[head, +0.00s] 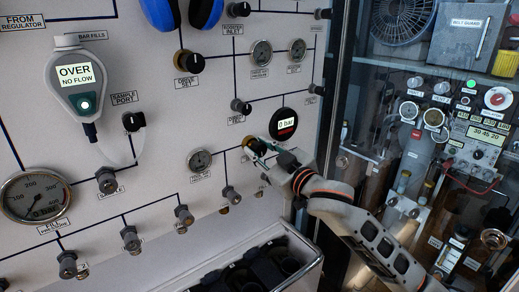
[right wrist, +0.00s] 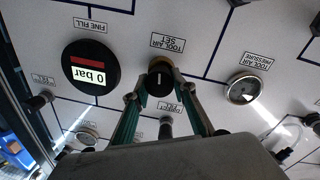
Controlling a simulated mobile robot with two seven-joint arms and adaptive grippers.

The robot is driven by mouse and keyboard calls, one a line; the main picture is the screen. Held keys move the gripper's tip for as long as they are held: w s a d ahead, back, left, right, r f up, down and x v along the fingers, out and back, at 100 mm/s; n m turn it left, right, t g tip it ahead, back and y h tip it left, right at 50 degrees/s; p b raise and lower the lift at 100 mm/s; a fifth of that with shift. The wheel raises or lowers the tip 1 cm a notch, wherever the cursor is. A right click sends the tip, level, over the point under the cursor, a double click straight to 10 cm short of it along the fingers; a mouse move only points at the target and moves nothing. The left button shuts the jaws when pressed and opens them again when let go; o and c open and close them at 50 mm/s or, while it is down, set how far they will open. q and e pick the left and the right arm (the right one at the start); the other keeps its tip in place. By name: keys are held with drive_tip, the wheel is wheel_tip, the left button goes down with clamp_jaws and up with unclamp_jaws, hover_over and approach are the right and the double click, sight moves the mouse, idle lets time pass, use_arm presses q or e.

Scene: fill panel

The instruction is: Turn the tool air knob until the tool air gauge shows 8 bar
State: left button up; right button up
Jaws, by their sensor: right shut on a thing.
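The tool air knob (right wrist: 160,78), labelled TOOL AIR SET, is black with a white mark and a brass-coloured collar. It sits on the white panel in the upside-down right wrist view. My right gripper (right wrist: 160,90) is shut on this knob, one finger on each side. In the head view my right gripper (head: 258,150) reaches the panel from the right and mostly hides the knob. The tool air gauge (right wrist: 243,90), labelled TOOL AIR PRESSURE, is a small round dial; it also shows in the head view (head: 199,160). Its needle is too small to read. My left gripper is not in view.
A digital fine fill gauge (right wrist: 90,68) reads 0 bar beside the knob; it also shows in the head view (head: 284,124). The direct fill knob (right wrist: 166,128) lies between my fingers' lines. A large fill gauge (head: 36,196) and a hanging meter (head: 76,82) are at left.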

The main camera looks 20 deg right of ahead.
drive_tip(key=o, duration=1.1)
drive_tip(key=v, duration=1.2)
idle(1.5)
